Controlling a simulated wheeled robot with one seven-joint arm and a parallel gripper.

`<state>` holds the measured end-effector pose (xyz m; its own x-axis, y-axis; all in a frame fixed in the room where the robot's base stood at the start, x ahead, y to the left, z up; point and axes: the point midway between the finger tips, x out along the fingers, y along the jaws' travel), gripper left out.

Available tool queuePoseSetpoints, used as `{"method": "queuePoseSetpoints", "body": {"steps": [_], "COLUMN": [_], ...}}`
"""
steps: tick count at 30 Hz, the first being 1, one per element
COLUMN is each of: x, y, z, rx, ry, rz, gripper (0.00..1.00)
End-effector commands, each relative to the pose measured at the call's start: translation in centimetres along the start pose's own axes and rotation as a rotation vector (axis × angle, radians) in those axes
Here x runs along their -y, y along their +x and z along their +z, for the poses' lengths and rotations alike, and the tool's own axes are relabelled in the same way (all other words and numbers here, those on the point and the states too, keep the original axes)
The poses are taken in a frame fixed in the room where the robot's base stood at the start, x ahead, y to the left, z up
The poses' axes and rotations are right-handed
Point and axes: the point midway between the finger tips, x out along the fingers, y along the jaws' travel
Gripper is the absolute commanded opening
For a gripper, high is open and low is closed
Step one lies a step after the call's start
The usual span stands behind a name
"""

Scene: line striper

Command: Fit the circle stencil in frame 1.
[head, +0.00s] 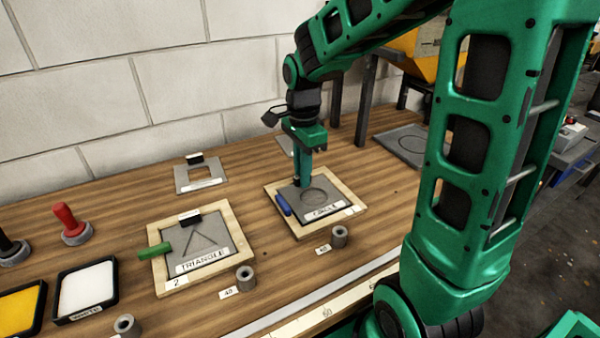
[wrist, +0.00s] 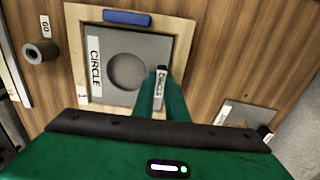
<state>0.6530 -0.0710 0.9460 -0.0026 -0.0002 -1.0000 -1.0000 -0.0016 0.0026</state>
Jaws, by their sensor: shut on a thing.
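The circle stencil (head: 332,190) is a grey plate with a round hole and a white CIRCLE label. It lies within the wooden frame 1 (head: 357,206); I cannot tell whether it is fully down. In the wrist view the stencil (wrist: 125,42) looks roughly square to the frame (wrist: 187,35). My gripper (head: 303,184) points down and is shut on the stencil's small upright tab (wrist: 161,84), at the edge opposite the 1 label. A blue piece (head: 283,204) sits on the frame's left side; it also shows in the wrist view (wrist: 127,17).
The frame 2 (head: 160,280) to the left holds a triangle stencil (head: 208,238), with a green piece (head: 154,251) on its side. A stencil with a rectangular hole (head: 184,184) lies behind. Grey cylinders (head: 339,237) stand in front. Another plate (head: 402,145) lies right.

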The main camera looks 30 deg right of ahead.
Motion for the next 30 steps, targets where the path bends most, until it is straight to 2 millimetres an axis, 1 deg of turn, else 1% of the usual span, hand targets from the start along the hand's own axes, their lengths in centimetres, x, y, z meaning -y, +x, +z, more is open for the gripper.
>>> {"method": "queuePoseSetpoints", "body": {"steps": [7, 8, 9, 10, 18, 19, 26, 30], "x": [0.01, 0.02, 0.02, 0.03, -0.01, -0.02, -0.04, 0.0], "y": [0.07, 0.07, 0.08, 0.08, 0.11, 0.12, 0.13, -0.29], "z": [0.0, 0.0, 0.0, 0.0, 0.01, 0.01, 0.01, 0.01], "rx": [0.0, 0.0, 0.0, 0.0, 0.0, 0.0, 0.0, 0.0], "ry": [0.0, 0.0, 0.0, 0.0, 0.0, 0.0, 0.0, 0.0], "rz": [0.0, 0.0, 0.0, -0.001, 0.001, 0.001, 0.002, 0.0], "gripper": [0.0, 0.17, 0.26, 0.34, 0.34, 0.36, 0.36, 0.36]}}
